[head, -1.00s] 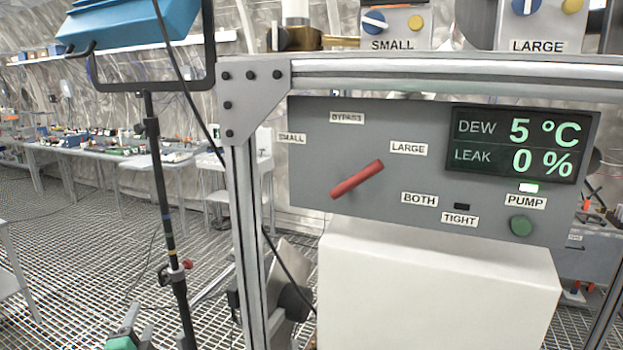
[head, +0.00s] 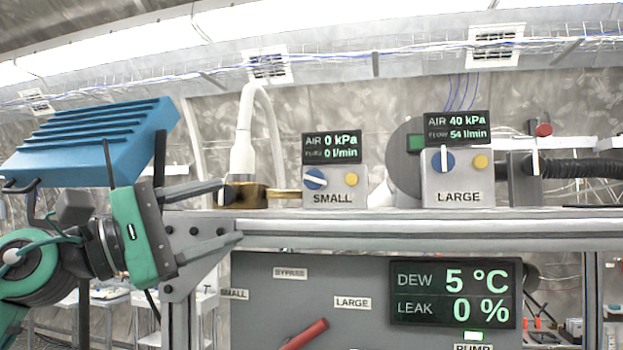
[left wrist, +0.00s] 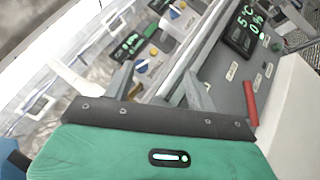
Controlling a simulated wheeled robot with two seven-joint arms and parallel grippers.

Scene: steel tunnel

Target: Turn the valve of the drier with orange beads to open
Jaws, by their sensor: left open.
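No drier with orange beads can be made out, and I cannot tell which valve belongs to it. A brass fitting (head: 250,194) sits on the frame's top rail, below a white cone with a hose; its left end is partly behind my gripper. My left gripper (head: 230,212) is open and empty at the rail's left corner, its upper finger near or overlapping the fitting; contact cannot be told. Its two fingers also show apart in the left wrist view (left wrist: 158,86). A red lever (head: 305,335) on the grey panel slants up right toward the LARGE label (head: 352,303). My right gripper is not seen.
The SMALL box (head: 334,186) has a tilted blue knob and reads 0 kPa. The LARGE box (head: 458,177) has an upright pointer and reads 40 kPa, 54 l/min. The panel display (head: 453,293) reads dew 5 °C, leak 0 %.

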